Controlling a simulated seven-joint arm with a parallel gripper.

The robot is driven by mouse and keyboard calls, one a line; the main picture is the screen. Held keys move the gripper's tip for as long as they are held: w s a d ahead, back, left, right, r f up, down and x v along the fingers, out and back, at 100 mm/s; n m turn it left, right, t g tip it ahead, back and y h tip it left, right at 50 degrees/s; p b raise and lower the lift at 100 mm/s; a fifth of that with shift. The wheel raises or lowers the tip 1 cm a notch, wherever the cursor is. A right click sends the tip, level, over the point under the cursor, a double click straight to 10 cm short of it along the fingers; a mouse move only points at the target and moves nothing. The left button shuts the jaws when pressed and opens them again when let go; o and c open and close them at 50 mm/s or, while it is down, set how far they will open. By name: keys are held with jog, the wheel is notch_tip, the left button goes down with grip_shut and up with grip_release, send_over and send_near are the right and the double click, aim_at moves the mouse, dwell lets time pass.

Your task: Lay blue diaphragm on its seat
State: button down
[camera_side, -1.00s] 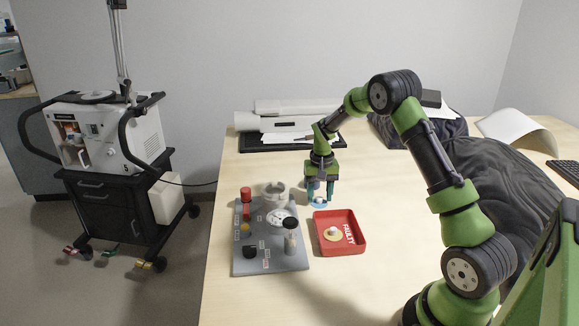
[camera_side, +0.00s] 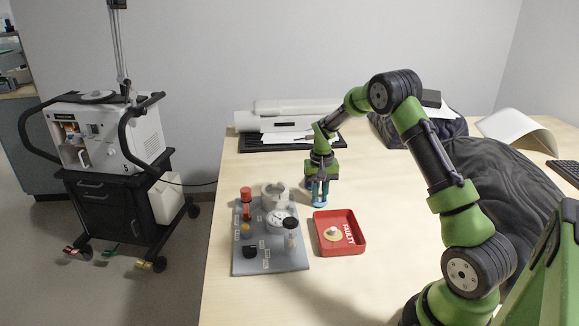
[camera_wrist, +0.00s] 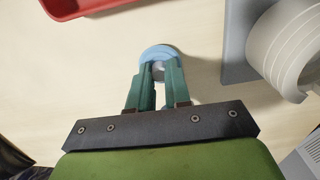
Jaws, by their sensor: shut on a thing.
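The blue diaphragm (camera_wrist: 160,52) is a light blue disc with a paler middle part. In the wrist view my gripper (camera_wrist: 158,75) has its two teal fingers closed in on the middle of the disc and covers part of it. In the side view my gripper (camera_side: 320,199) points down at the table, and the blue diaphragm (camera_side: 320,205) shows at its fingertips, on or just above the wood. A grey board (camera_side: 272,261) to the left carries a white round part (camera_side: 279,217) and a white ring-shaped housing (camera_side: 274,192). I cannot tell which is the seat.
A red tray (camera_side: 339,250) marked FAULTY holds a yellowish disc (camera_side: 332,234), right of the board. A clear vial with a black cap (camera_side: 291,232) and red, yellow and black parts stand on the board. The front table is clear.

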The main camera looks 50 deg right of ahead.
notch_tip(320, 180, up, 8)
jog(key=shift+f, duration=0.1)
jog(key=w+a+r, duration=0.5)
jog(key=w+a, duration=0.4)
jog(key=a, duration=0.1)
send_over(275, 196)
jog(key=shift+d+f, duration=0.15)
jog(key=shift+f, duration=2.05)
jog(key=shift+f, duration=0.85)
jog(key=shift+f, duration=0.35)
jog(key=shift+f, duration=0.3)
jog(key=shift+f, duration=0.4)
